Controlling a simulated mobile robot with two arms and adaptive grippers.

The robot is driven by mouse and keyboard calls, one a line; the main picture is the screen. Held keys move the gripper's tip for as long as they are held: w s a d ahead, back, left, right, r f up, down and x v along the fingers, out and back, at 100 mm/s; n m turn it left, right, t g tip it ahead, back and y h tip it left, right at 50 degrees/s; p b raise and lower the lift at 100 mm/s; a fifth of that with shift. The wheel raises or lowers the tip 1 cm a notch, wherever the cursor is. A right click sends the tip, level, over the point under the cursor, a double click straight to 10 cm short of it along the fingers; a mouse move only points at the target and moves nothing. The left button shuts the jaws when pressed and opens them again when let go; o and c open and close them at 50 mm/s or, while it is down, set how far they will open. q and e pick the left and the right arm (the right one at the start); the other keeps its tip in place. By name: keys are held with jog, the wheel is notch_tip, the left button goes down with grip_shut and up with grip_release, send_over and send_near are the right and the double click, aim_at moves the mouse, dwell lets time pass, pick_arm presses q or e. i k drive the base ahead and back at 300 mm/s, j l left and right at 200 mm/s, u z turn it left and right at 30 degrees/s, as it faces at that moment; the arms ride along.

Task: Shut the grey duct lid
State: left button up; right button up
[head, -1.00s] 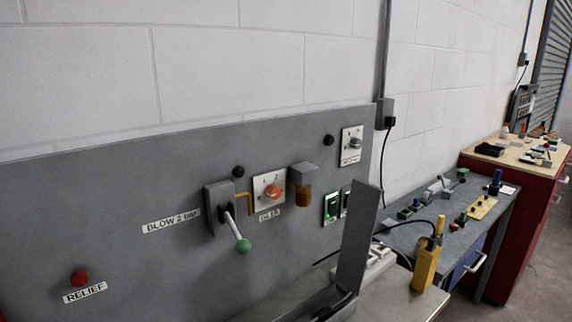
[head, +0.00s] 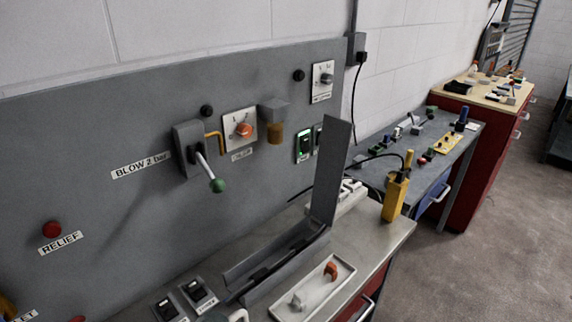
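The grey duct lid (head: 331,172) stands upright at the far right end of the grey duct (head: 277,262). The duct is an open channel on the bench top, with dark cable visible inside it. The lid looks raised on its end, well clear of the channel. Neither of my grippers can be made out in the head view.
A grey panel (head: 90,145) with a green-knobbed lever (head: 217,185) stands behind the duct. A white tray (head: 327,277) with small orange and white parts lies in front. Black switch boxes (head: 198,293) sit left of the duct, and a yellow pendant (head: 395,195) stands at the right corner.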

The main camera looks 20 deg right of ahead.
aim_at(336, 133)
jog(key=l+u, duration=0.35)
jog(key=l, duration=0.15)
jog(key=l+u, duration=0.35)
jog(key=l, duration=0.2)
jog(key=l+u, duration=0.4)
jog(key=k+l, duration=0.05)
jog(key=l, duration=0.05)
